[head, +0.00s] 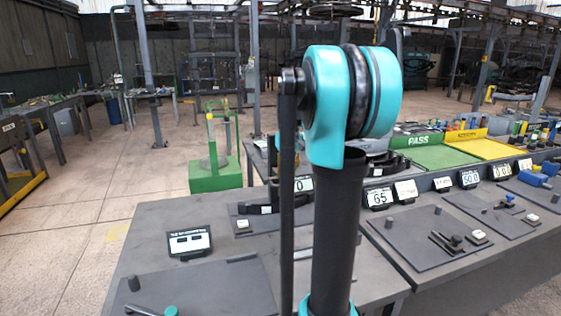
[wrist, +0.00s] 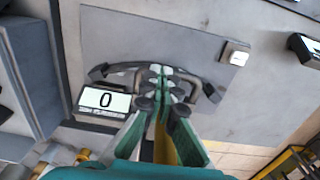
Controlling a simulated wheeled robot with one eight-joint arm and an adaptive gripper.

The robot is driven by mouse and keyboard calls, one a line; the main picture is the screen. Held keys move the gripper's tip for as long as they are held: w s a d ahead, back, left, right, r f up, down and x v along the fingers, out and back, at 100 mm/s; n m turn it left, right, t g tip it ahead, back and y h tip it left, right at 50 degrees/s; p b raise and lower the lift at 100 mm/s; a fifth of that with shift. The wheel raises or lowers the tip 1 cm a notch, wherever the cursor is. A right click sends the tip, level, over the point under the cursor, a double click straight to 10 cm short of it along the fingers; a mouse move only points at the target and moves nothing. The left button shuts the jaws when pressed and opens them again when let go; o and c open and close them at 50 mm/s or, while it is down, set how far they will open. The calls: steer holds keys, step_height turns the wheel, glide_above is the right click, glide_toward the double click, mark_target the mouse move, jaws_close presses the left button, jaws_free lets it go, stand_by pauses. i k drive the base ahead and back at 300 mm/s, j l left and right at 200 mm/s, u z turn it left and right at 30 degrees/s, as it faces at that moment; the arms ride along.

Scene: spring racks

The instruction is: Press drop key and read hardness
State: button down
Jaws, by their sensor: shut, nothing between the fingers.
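In the wrist view my gripper (wrist: 160,78) is shut and empty, its green fingers together above a dark plate (wrist: 190,40). A dark curved part (wrist: 207,90) lies on the plate behind the fingertips; I cannot tell if they touch it. A small white-topped key (wrist: 235,55) sits near the plate's right edge, apart from the fingers. A white display (wrist: 103,101) at left reads 0; its small label is unreadable. In the head view a similar plate with a white key (head: 243,224) and a display (head: 304,184) is partly hidden by my arm, and my gripper is hidden.
At the head view's right, a display reading 65 (head: 380,197) and another reading 50.0 (head: 469,178) stand behind plates. A green PASS tray (head: 440,157) and a yellow tray (head: 484,147) lie beyond. Another display (head: 189,243) stands on the left bench. Open floor (head: 85,225) is left.

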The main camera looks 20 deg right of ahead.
mark_target(243, 223)
steer(key=k, duration=1)
